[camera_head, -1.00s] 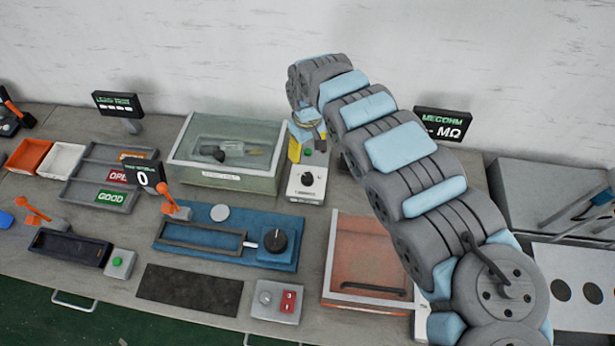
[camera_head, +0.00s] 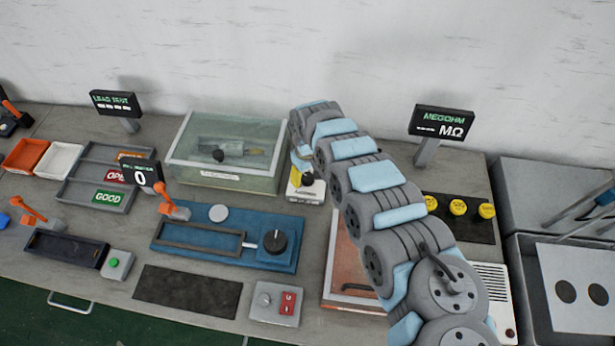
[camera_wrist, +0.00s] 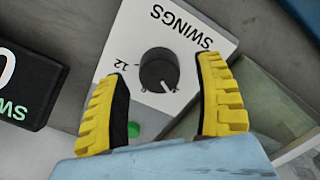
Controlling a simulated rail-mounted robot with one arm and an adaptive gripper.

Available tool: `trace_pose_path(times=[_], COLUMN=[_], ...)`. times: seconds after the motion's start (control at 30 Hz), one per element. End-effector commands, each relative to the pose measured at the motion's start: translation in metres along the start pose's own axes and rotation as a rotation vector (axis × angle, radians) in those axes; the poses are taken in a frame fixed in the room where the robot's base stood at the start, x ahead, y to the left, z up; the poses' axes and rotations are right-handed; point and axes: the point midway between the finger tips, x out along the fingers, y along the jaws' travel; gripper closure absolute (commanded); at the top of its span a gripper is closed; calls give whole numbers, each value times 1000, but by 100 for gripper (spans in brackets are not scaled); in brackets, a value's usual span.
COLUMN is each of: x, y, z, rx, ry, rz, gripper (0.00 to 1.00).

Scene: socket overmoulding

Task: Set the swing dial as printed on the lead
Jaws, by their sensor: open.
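The swing dial is a black round knob (camera_wrist: 158,70) on a white panel (camera_wrist: 192,60) printed SWINGS, with a 12 mark at its left in the wrist view. Its white pointer line faces the lower right in that view. My gripper (camera_wrist: 165,74) is open, with one yellow finger on each side of the knob; I cannot tell whether either touches it. In the head view my gripper (camera_head: 302,166) covers part of the white dial box (camera_head: 308,193). A lead-like dark and pale piece (camera_head: 232,152) lies inside a clear-lidded box; any print on it is unreadable.
A green button (camera_wrist: 134,130) sits beside the dial. A black counter display (camera_head: 141,177) reads 0. A blue fixture (camera_head: 220,262) with its own dark knob (camera_head: 275,241) stands in front. The clear-lidded box (camera_head: 221,185) is left of my gripper, a reddish tray (camera_head: 342,262) to the right.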

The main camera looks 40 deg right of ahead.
Motion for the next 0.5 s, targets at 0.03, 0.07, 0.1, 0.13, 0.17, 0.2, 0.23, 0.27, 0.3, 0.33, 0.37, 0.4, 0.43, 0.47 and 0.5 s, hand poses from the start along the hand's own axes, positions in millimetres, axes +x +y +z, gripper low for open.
trace_pose_path(times=[0.03, 0.07, 0.1, 0.13, 0.17, 0.2, 0.23, 0.27, 0.3, 0.33, 0.37, 0.4, 0.43, 0.47, 0.5], x=[4, 6, 7, 8, 9, 10, 10, 11, 11, 11, 11, 11, 10, 10, 10], y=[0, 0, 0, 0, 0, 0, 0, 0, 0, 0, 0, 0, 0, 0, 0], z=[0, 0, 0, 0, 0, 0, 0, 0, 0, 0, 0, 0, 0, 0, 0], rx=[1, 1, 2, 2, 2, 2, 2, 2, 2, 2, 2, 2, 2, 2, 1], ry=[0, 0, 0, 0, 0, 0, 0, 0, 0, 0, 0, 0, 0, 0, 0], rz=[0, 0, 0, 0, 0, 0, 0, 0, 0, 0, 0, 0, 1, 0, 1], gripper=[30, 30, 30, 30, 30, 30, 30, 30, 30, 30, 30, 30, 30, 30, 31])
